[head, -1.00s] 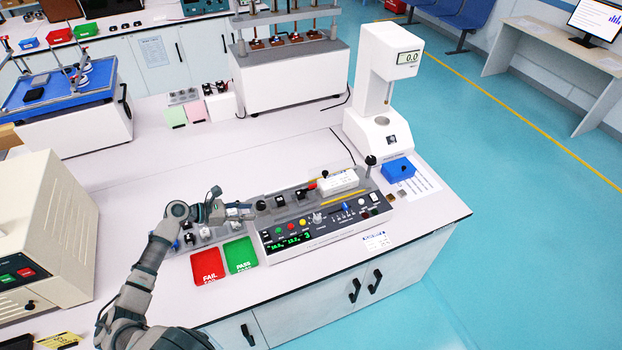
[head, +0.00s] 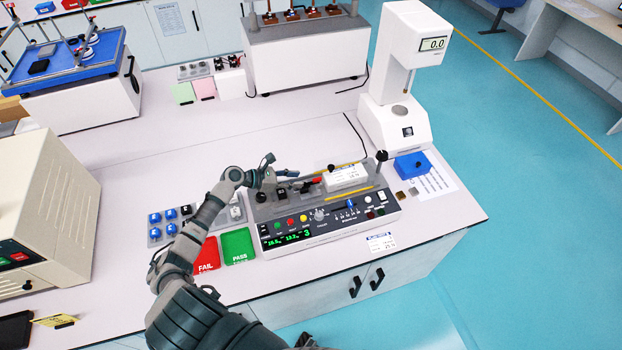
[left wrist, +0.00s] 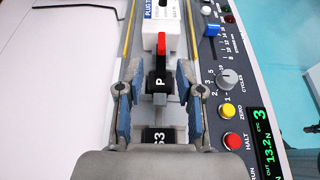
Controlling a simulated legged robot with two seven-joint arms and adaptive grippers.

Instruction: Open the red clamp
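The red clamp shows as a small red handle (head: 316,181) on the tester, at the left end of a white block. In the left wrist view the red handle tip (left wrist: 161,43) points away from me, joined to a black part marked P (left wrist: 157,84). My left gripper (head: 277,180) reaches over the tester from the left. In the left wrist view its two fingers (left wrist: 157,72) are apart, one on each side of the black part, with visible gaps. The red tip lies just beyond the fingertips. My right gripper is in neither view.
The white plug block (head: 346,176) sits behind the handle, between yellow strips. The control panel (head: 330,217) with buttons and a knob runs along the front. FAIL (head: 207,256) and PASS (head: 237,245) trays lie at the left. A white test stand (head: 398,115) stands behind right.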

